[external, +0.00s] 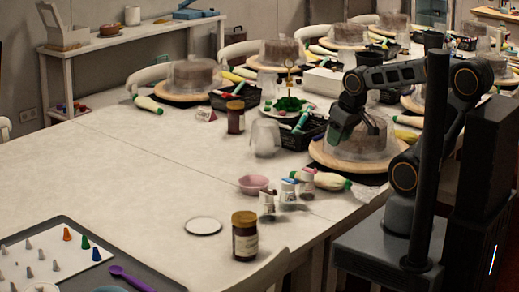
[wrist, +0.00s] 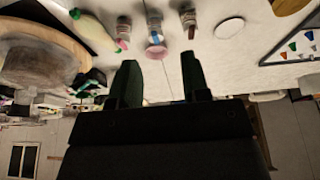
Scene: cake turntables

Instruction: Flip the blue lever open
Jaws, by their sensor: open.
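Three small white containers with coloured tops stand together at the front of the table. The one with a blue top (external: 288,190) is in the middle of the group in the external view, and this top is the only likely blue lever I can make out. It is too small to tell whether it is open or shut. My gripper (external: 338,132) hangs beside the near covered cake, above and behind the containers and apart from them. In the wrist view my gripper (wrist: 160,76) shows two dark green fingers spread apart, with nothing between them.
The near domed cake (external: 357,135) sits on a wooden turntable (external: 325,158) close to my arm. A pink bowl (external: 253,184), a dark jar (external: 245,236) and a white disc (external: 203,226) stand near the containers. The table's left middle is clear.

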